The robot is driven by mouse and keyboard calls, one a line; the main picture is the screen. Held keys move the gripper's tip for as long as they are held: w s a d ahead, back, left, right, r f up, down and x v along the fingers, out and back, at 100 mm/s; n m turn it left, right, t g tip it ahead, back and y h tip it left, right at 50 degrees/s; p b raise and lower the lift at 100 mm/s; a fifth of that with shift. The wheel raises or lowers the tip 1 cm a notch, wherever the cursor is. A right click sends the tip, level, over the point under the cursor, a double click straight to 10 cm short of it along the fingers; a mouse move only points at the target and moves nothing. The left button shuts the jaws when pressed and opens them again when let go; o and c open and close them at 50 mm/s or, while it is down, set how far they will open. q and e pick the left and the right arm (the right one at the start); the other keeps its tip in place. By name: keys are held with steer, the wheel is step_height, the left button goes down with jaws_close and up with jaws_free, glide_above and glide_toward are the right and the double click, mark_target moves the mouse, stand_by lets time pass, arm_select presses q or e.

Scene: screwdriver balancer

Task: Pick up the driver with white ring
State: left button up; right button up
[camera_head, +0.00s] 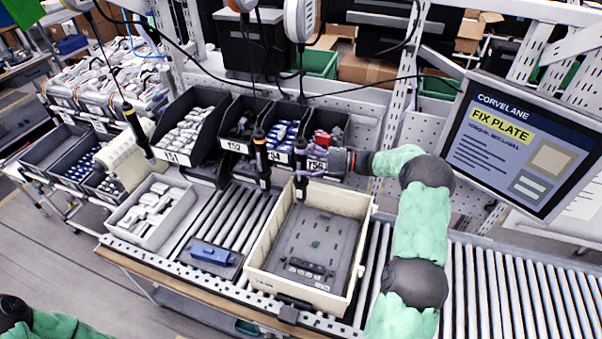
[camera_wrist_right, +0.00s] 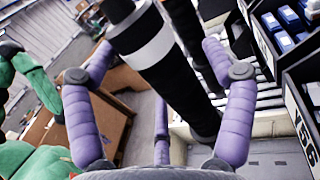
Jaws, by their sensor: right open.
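The driver with the white ring (camera_wrist_right: 148,48) hangs between the fingers of my right gripper in the right wrist view. It is black and looks tilted there. In the head view this driver (camera_head: 300,188) hangs upright above the back of the cream crate. My right gripper (camera_head: 312,162) has purple fingers and reaches it from the right. The fingers are open on both sides of the driver, with a gap visible in the right wrist view (camera_wrist_right: 160,95). Only the sleeve and a dark joint of my left arm show at the bottom left; its gripper is out of view.
Another black driver (camera_head: 262,160) hangs close on the left, and a yellow-ringed driver (camera_head: 136,128) farther left. The cream crate (camera_head: 262,278) on rollers holds a grey plate. Black parts bins (camera_head: 178,153) stand behind. A monitor (camera_head: 520,140) is at right.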

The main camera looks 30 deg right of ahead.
steer(key=shift+w+a, duration=0.25)
steer(key=shift+a, duration=0.1)
steer(key=shift+c, duration=1.2)
steer(key=c, duration=1.4)
jaws_close()
steer(key=shift+r, duration=0.15)
